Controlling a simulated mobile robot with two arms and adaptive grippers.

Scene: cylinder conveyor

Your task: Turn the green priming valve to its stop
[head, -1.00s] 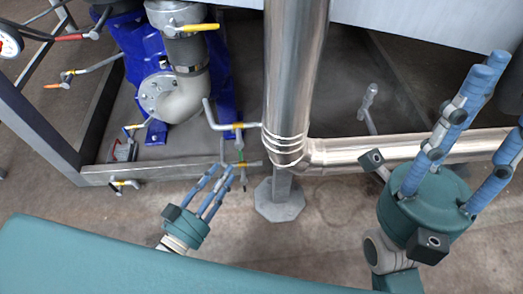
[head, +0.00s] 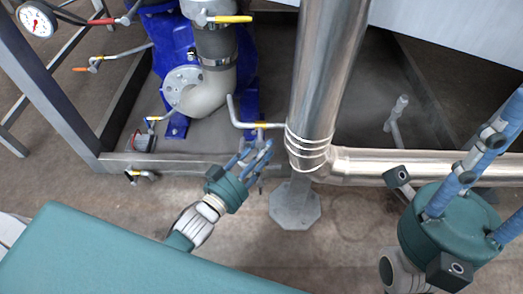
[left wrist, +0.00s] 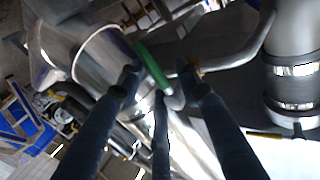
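The green priming valve shows as a green lever handle (left wrist: 152,68) in the left wrist view, next to a bent metal pipe. I cannot make it out in the head view, where my left fingers cover that spot. My left gripper (head: 256,150) is at the thin pipework left of the large steel pipe. In the left wrist view its three fingers (left wrist: 160,80) are apart, with the green handle between and beyond their tips; contact cannot be told. My right gripper (head: 478,165) is at the right, fingers spread and empty.
A large steel pipe (head: 325,75) stands close right of my left gripper and bends right near the floor. A yellow-handled valve (head: 231,19) tops the pump pipe. A pressure gauge (head: 37,20) is at upper left. A grey frame rail (head: 185,163) runs low across.

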